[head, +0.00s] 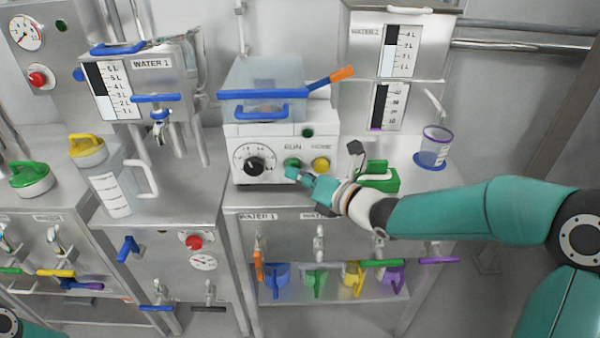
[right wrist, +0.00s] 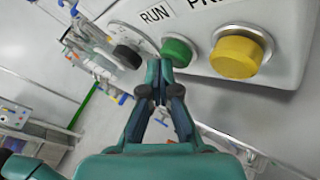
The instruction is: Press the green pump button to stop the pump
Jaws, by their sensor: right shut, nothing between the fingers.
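The green pump button (head: 292,163) sits under the RUN label on the white pump front, between a black dial (head: 254,165) and a yellow button (head: 320,164). In the right wrist view the green button (right wrist: 177,51) is round, with a pale collar. My right gripper (head: 297,174) is shut and empty, its tips right at the green button and covering its lower edge in the head view. In the right wrist view the fingertips (right wrist: 158,88) overlap the button's lower left edge. I cannot tell whether they touch it. My left gripper is out of view.
A clear tub with blue trim (head: 265,75) stands on the pump housing. A green-handled object (head: 380,178) stands close right of my right gripper.

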